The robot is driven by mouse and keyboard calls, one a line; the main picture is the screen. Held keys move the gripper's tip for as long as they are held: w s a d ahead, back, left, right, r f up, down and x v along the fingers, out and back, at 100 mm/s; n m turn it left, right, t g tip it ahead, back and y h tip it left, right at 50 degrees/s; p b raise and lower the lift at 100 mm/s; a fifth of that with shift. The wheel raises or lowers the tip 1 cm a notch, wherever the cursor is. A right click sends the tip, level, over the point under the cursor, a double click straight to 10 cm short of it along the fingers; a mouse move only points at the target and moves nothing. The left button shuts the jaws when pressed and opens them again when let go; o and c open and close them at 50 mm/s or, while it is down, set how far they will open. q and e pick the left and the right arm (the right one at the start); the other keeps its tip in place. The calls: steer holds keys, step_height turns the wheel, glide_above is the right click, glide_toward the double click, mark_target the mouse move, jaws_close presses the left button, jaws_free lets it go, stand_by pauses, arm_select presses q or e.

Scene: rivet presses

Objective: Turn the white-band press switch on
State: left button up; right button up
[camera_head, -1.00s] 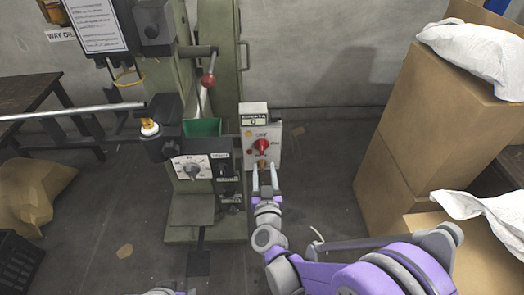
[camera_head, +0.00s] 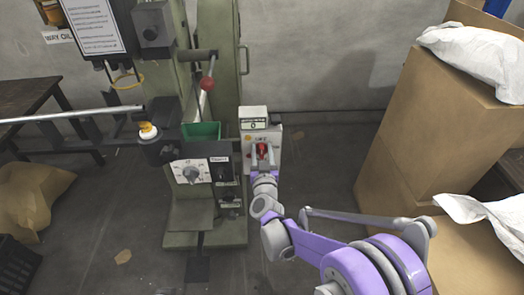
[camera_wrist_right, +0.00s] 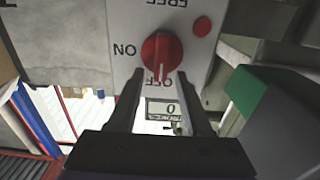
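The switch box (camera_head: 246,140) is a pale box with a white top, mounted beside the green press (camera_head: 243,50). Its red knob (camera_wrist_right: 162,52) shows in the right wrist view, with its pointer toward the OFF mark; ON is to the left in that upside-down view. My right gripper (camera_wrist_right: 160,76) is open, its two fingertips apart at either side of the knob's lower part. I cannot tell whether they touch it. In the head view the right gripper (camera_head: 262,157) is in front of the box and partly hides the red knob (camera_head: 262,148). My left gripper is not in view.
Stacked cardboard boxes (camera_head: 430,120) with white bags stand at the right.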

jaws_close()
stand_by(0.3)
steer(key=m, duration=0.2)
steer(key=d+m, duration=0.1)
steer(key=m, duration=0.1)
steer(key=shift+f+m, duration=0.15)
steer(key=shift+m, duration=0.15)
steer(key=m, duration=0.4)
steer(key=shift+d+f+m, duration=0.25)
steer(key=shift+d+m, duration=0.05)
steer(key=shift+d, duration=0.1)
steer(key=shift+d+f+m, duration=0.1)
steer(key=shift+f+m, duration=0.2)
steer(key=shift+m, duration=1.15)
steer(key=shift+d+f+m, duration=0.15)
steer(key=shift+f+m, duration=0.1)
steer(key=shift+m, duration=1.15)
steer(key=shift+d+f+m, duration=0.1)
steer(key=shift+f+m, duration=0.2)
steer(key=shift+m, duration=1.15)
